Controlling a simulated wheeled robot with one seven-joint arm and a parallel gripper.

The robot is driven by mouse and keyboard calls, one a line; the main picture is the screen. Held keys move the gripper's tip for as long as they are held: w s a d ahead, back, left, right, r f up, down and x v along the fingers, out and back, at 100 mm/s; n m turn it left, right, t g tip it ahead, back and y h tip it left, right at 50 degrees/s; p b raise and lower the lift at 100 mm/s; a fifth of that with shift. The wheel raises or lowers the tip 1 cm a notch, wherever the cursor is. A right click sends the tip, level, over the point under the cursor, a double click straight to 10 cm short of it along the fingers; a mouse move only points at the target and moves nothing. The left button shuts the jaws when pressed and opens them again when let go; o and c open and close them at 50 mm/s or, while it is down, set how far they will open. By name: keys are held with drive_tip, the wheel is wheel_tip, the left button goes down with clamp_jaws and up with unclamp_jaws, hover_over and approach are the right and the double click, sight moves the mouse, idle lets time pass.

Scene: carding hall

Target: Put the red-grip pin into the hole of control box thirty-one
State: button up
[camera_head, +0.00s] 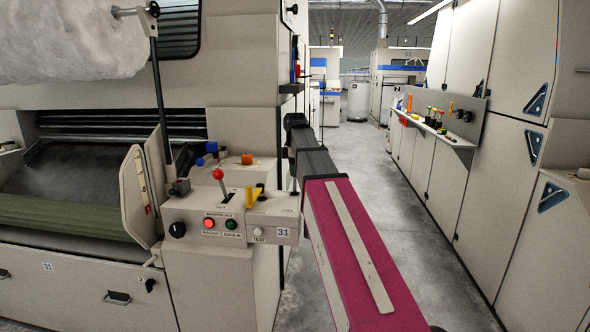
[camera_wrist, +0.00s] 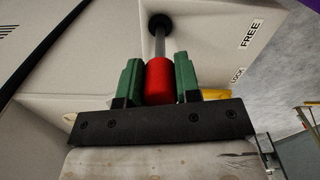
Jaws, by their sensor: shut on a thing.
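The red-grip pin (camera_wrist: 160,84) is upright in the wrist view, its red grip held between the two green fingers of my gripper (camera_wrist: 158,66). Its thin grey metal shaft points away from the gripper to a round black collar (camera_wrist: 160,22) on a pale panel. The shaft's tip meets the collar; I cannot tell how far in it is. Control box thirty-one (camera_head: 187,215) is at the centre left of the head view, marked 31, with a red-ball lever, lamps and knobs. My gripper and the pin are hidden in the head view.
The panel bears FREE (camera_wrist: 251,33) and LOCK labels beside the collar. A carding machine (camera_head: 80,285) fills the left. Cabinets (camera_head: 520,130) line the right, with a shelf (camera_head: 440,130) of coloured-handled items. The grey aisle floor (camera_head: 355,150) between them is clear; a grey bin (camera_head: 358,102) stands far back.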

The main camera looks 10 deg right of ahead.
hover_over(295, 193)
drive_tip(key=shift+w+f, duration=0.15)
drive_tip(key=shift+f, duration=0.9)
drive_tip(key=shift+w+f, duration=0.1)
drive_tip(key=shift+f, duration=0.9)
drive_tip(key=o, duration=1)
drive_tip(key=shift+r, duration=0.1)
wheel_tip(295, 193, up, 11)
drive_tip(key=shift+f, duration=0.2)
